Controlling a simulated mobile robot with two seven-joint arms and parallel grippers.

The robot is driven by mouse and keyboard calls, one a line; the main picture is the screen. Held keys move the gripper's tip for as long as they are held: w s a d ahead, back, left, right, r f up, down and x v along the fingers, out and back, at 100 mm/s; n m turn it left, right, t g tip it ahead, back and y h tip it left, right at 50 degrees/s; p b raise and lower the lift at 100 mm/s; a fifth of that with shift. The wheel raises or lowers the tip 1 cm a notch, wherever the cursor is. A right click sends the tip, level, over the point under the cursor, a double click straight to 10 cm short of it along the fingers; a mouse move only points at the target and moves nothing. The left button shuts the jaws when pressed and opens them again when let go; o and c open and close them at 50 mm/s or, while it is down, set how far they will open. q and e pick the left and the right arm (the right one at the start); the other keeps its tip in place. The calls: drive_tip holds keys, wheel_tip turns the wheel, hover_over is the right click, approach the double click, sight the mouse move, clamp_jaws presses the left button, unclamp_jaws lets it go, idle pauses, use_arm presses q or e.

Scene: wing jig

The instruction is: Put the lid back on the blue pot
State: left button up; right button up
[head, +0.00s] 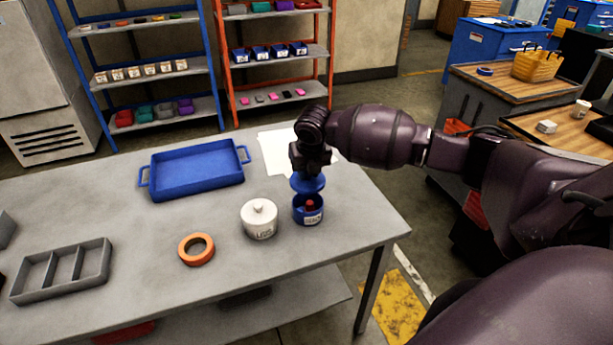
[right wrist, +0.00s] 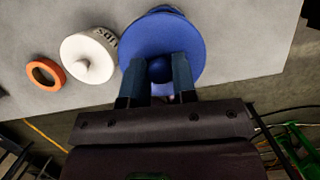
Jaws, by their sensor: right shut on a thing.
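The blue pot (head: 308,213) stands upright and uncovered on the table, with something red visible inside and a label on its front. My right gripper (head: 308,172) is above it, shut on the knob of the blue lid (head: 307,184). The lid is held over the pot, with a gap between them. In the right wrist view the lid (right wrist: 162,40) is a broad blue disc, with its knob between the fingers (right wrist: 158,72); it hides most of the pot. My left gripper is not in view.
A white lidded pot (head: 259,220) stands just left of the blue pot. An orange ring (head: 196,250), a blue tray (head: 196,171), a grey divided tray (head: 62,271) and white paper (head: 275,150) are on the table (head: 120,230). The table's right edge is near.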

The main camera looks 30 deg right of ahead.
drive_tip(key=shift+d+f, duration=0.1)
drive_tip(key=shift+d, duration=0.05)
drive_tip(key=shift+f, duration=0.25)
drive_tip(key=shift+f+b, duration=1.4)
drive_tip(key=shift+f, duration=0.45)
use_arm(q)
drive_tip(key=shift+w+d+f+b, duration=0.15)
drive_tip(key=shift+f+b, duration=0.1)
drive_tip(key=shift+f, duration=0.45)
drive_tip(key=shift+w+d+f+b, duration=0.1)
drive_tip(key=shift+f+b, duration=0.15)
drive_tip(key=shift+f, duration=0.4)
use_arm(e)
drive_tip(key=shift+f, duration=1.05)
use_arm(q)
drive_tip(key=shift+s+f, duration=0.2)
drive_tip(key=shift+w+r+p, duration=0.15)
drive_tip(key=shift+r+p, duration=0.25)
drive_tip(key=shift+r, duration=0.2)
use_arm(e)
drive_tip(key=shift+r, duration=0.1)
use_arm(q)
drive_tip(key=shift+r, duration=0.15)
use_arm(e)
drive_tip(key=shift+f, duration=0.2)
